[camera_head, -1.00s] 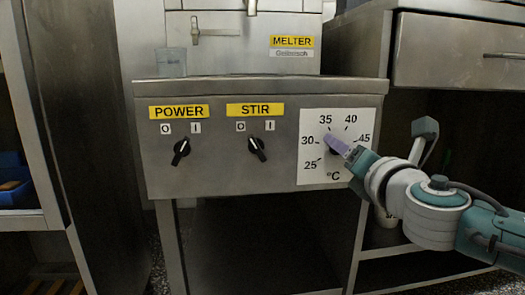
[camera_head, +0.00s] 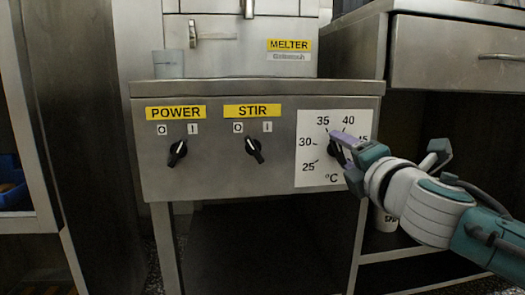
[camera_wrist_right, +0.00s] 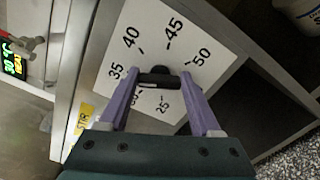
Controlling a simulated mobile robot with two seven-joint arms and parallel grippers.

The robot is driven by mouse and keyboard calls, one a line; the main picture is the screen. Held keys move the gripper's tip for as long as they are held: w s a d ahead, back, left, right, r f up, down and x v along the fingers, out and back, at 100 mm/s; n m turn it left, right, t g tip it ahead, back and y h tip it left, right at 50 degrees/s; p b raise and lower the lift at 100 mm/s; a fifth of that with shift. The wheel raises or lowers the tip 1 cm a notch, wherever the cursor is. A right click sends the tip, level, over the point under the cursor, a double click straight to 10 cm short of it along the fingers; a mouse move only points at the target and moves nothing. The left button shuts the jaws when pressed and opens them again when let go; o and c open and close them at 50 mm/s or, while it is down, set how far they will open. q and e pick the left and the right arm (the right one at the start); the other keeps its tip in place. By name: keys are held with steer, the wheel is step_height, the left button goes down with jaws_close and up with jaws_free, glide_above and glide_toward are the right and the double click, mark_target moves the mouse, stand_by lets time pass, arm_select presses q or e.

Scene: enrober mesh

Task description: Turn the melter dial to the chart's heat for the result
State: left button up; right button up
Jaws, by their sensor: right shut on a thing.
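The melter dial (camera_head: 335,152) is a black knob on a white scale plate (camera_head: 309,172) on the steel front panel. The plate reads 25 to 45 °C in the head view and up to 50 in the right wrist view. My right gripper (camera_wrist_right: 160,80) is shut on the dial (camera_wrist_right: 158,75), one purple finger on each side. In the head view my right gripper (camera_head: 345,147) covers much of the dial and the 45 mark. I cannot tell clearly which mark the pointer faces. No chart is recognisable. My left gripper is not in view.
The POWER knob (camera_head: 177,153) and STIR knob (camera_head: 254,150) sit left of the scale, both tilted. A drawer cabinet (camera_head: 460,50) is at right, with a white tub (camera_head: 386,219) below.

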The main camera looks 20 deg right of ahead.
stand_by(0.3)
steer(key=o, duration=1.4)
steer(key=shift+s, duration=0.1)
steer(key=shift+s+a+p, duration=0.15)
steer(key=shift+s+p, duration=0.15)
steer(key=p+v, duration=0.2)
steer(key=v, duration=0.7)
